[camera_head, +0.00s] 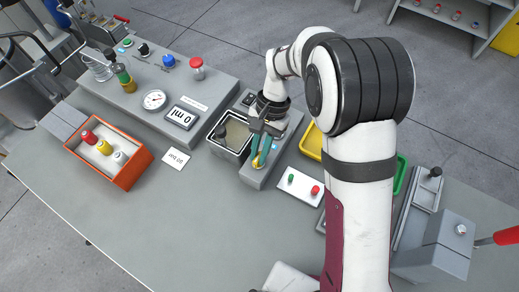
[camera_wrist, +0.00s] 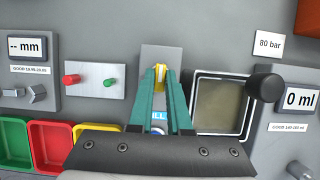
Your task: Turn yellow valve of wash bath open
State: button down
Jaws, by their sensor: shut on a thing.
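The yellow valve (camera_wrist: 160,76) is in the upper middle of the wrist view, on a grey block (camera_wrist: 160,52). The teal fingers of my gripper (camera_wrist: 160,72) are on either side of it and shut on it. Only a small yellow part shows between the fingertips. In the head view my gripper (camera_head: 260,157) points down at the block beside the wash bath, and a bit of the yellow valve (camera_head: 256,164) shows at its tips. The wash bath (camera_wrist: 222,75) is a square basin with a pale rim, just right of the fingers in the wrist view.
A black knob (camera_wrist: 265,86) stands at the bath's right edge. A white plate with red and green buttons (camera_wrist: 95,80) lies left of the fingers. Green, red and yellow bins (camera_wrist: 58,145) are at lower left. An orange box (camera_head: 128,176) stands on the table (camera_head: 200,230), whose front is clear.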

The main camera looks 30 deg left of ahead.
jog(key=shift+m, duration=0.3)
jog(key=m, duration=0.2)
jog(key=m+y, duration=0.1)
jog(key=shift+d+m+y, duration=0.15)
jog(key=shift+m+y, duration=0.15)
jog(key=shift+m, duration=0.1)
jog(key=m, duration=0.2)
jog(key=m+t+y, duration=0.1)
jog(key=m, duration=0.1)
jog(key=shift+s+d+m+y, duration=0.1)
jog(key=shift+m+y, duration=0.2)
jog(key=m, duration=0.2)
jog(key=m+t, duration=0.1)
jog(key=m, duration=0.1)
jog(key=shift+s+t+y, duration=0.1)
jog(key=shift+t+y, duration=0.2)
jog(key=shift+y, duration=0.1)
jog(key=shift+s+m+t, duration=0.1)
jog(key=shift+m+t, duration=0.8)
jog(key=shift+m, duration=1.5)
jog(key=shift+y, duration=0.3)
jog(key=c, duration=0.9)
grip_release()
jog(key=shift+o, duration=0.2)
